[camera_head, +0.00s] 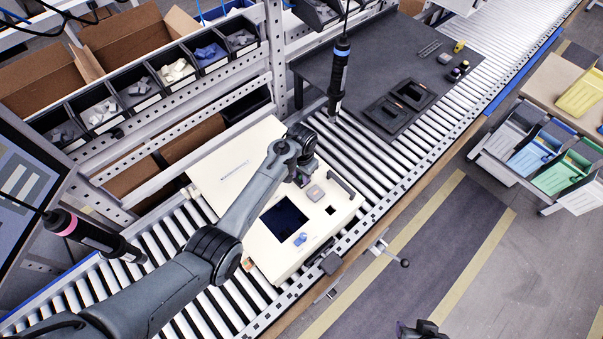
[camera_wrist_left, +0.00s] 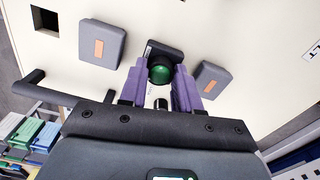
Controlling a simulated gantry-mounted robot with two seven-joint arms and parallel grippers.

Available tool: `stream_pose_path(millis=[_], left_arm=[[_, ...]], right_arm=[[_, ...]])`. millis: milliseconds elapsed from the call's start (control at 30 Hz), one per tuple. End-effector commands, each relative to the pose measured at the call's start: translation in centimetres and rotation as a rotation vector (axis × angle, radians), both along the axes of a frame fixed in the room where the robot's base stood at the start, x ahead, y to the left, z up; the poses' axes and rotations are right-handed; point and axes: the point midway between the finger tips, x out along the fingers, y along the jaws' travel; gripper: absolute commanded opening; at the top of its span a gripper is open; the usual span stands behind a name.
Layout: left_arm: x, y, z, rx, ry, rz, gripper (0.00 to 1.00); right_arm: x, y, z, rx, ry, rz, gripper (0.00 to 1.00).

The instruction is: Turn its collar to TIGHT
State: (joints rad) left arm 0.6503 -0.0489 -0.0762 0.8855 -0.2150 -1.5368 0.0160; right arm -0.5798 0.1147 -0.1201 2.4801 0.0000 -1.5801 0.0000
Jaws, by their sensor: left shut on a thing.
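A dark screwdriver with a blue ring (camera_head: 340,75) hangs upright from a cord over the conveyor. Another dark screwdriver with a pink ring (camera_head: 92,235) hangs tilted at the left. No TIGHT mark is readable on either. My left gripper (camera_head: 303,178) is down at the cream panel (camera_head: 232,172), apart from both screwdrivers. In the left wrist view its purple fingers (camera_wrist_left: 160,88) are shut on a round green knob (camera_wrist_left: 160,72) in front of a dark block. A dark part of my right gripper (camera_head: 420,330) shows at the bottom edge; its fingers are unclear.
The cream panel has a dark screen (camera_head: 284,219), a blue knob (camera_head: 300,239) and grey blocks (camera_wrist_left: 102,44). Parts bins (camera_head: 150,84) stand behind it. A dark mat (camera_head: 370,65) with two trays lies at the back. Coloured bins (camera_head: 540,155) stand at right, past open floor.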

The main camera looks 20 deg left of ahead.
Motion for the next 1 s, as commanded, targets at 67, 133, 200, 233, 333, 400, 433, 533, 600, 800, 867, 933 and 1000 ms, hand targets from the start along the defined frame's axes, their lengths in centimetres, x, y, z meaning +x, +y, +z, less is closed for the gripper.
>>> stream_pose_path(millis=[67, 133, 200, 233, 333, 400, 433, 533, 600, 800, 867, 933, 1000], left_arm=[[0.0, 0.0, 0.1, 0.000, 0.000, -0.030, 0.02], [0.0, 0.0, 0.2, 0.000, 0.000, -0.066, 0.02], [0.0, 0.1, 0.2, 0.000, 0.001, -0.113, 0.02], [0.0, 0.1, 0.3, 0.001, 0.001, -0.134, 0.02], [0.0, 0.1, 0.3, 0.001, 0.001, -0.217, 0.02], [0.0, 0.1, 0.2, 0.000, 0.001, -0.280, 0.02], [0.0, 0.1, 0.2, 0.000, 0.001, -0.310, 0.02], [0.0, 0.1, 0.2, 0.000, 0.001, -0.405, 0.02], [0.0, 0.1, 0.2, 0.000, 0.001, -0.473, 0.02], [0.1, 0.1, 0.1, 0.000, 0.001, -0.663, 0.02], [0.1, 0.1, 0.1, 0.001, 0.001, -0.720, 0.02], [0.0, 0.1, 0.0, 0.000, 0.001, -0.786, 0.02], [0.1, 0.1, 0.0, 0.000, 0.000, -0.853, 0.02]], right_arm=[[0.0, 0.0, 0.4, -0.001, 0.000, 0.001, 0.43], [0.0, -0.1, 0.7, -0.003, 0.000, 0.002, 0.43], [0.0, -0.1, 1.1, -0.005, -0.001, 0.004, 0.43], [0.0, -0.1, 1.3, -0.007, 0.000, 0.004, 0.43], [0.0, -0.2, 1.8, -0.009, 0.000, 0.006, 0.43], [0.0, -0.2, 2.2, -0.009, 0.000, 0.006, 0.43], [0.0, -0.2, 2.3, -0.009, 0.000, 0.006, 0.43], [0.0, -0.2, 2.7, -0.009, 0.000, 0.006, 0.43], [0.0, -0.2, 2.9, -0.009, 0.000, 0.006, 0.43], [0.0, -0.2, 3.3, -0.007, 0.000, 0.005, 0.43], [0.0, -0.2, 3.4, -0.007, 0.000, 0.004, 0.43], [0.0, -0.1, 3.5, -0.005, -0.001, 0.003, 0.43], [0.0, -0.1, 3.5, -0.003, 0.000, 0.002, 0.43]])
